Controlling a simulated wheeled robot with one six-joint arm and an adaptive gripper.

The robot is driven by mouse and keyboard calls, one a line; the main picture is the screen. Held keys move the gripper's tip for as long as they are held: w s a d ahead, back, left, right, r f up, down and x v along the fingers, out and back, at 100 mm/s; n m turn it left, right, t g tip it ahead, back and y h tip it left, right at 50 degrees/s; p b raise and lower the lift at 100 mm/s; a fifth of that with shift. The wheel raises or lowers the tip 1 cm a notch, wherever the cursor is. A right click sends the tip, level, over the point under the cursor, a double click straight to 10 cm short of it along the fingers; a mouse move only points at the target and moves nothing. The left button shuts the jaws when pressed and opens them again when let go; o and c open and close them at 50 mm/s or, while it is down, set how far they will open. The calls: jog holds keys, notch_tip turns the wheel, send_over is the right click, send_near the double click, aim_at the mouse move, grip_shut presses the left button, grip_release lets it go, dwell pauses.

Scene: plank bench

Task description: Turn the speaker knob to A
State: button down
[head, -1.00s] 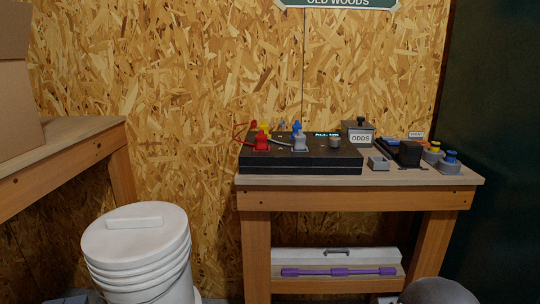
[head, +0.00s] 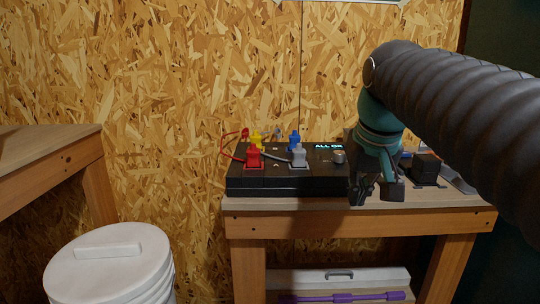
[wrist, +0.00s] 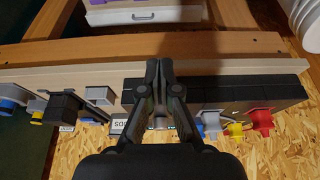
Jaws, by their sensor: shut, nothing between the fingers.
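The black speaker box (head: 300,184) sits on the plank bench; it also shows in the wrist view (wrist: 240,95). The small round grey knob (head: 339,157) stands on top near its right end, below a lit display (head: 328,146) reading "ALL OK". A small A mark (head: 276,165) lies between the red plug (head: 254,157) and the grey plug (head: 298,155). My gripper (head: 376,200) is in front of the box's right end, right of the knob and apart from it. Its fingers (wrist: 159,66) are together and empty.
Yellow (head: 256,141) and blue (head: 294,142) plugs with cables stand at the back of the box. A black block (head: 426,167) is right of my gripper. A white bucket (head: 105,265) stands at lower left. The bench (head: 300,222) is clear along its front edge.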

jog(key=w+r+g, duration=0.1)
jog(key=w+r, duration=0.9)
jog(key=w, duration=0.3)
jog(key=shift+s+a+f+b, duration=0.15)
jog(key=shift+f+b, duration=0.35)
jog(key=shift+f, duration=0.65)
jog(key=shift+w+a+f+b, duration=0.15)
jog(key=shift+f+b, duration=0.4)
jog(key=shift+f, duration=0.55)
jog(key=shift+s+a+f+b, duration=0.15)
jog(key=shift+f+b, duration=0.35)
jog(key=shift+f, duration=0.65)
jog(key=shift+d+r+p, duration=0.1)
jog(key=shift+d+p, duration=0.7)
jog(key=shift+p, duration=0.6)
jog(key=shift+d, duration=0.45)
jog(key=shift+s, duration=0.1)
jog(key=shift+s+d, duration=0.15)
jog(key=shift+s, duration=0.05)
jog(key=shift+r, duration=2.95)
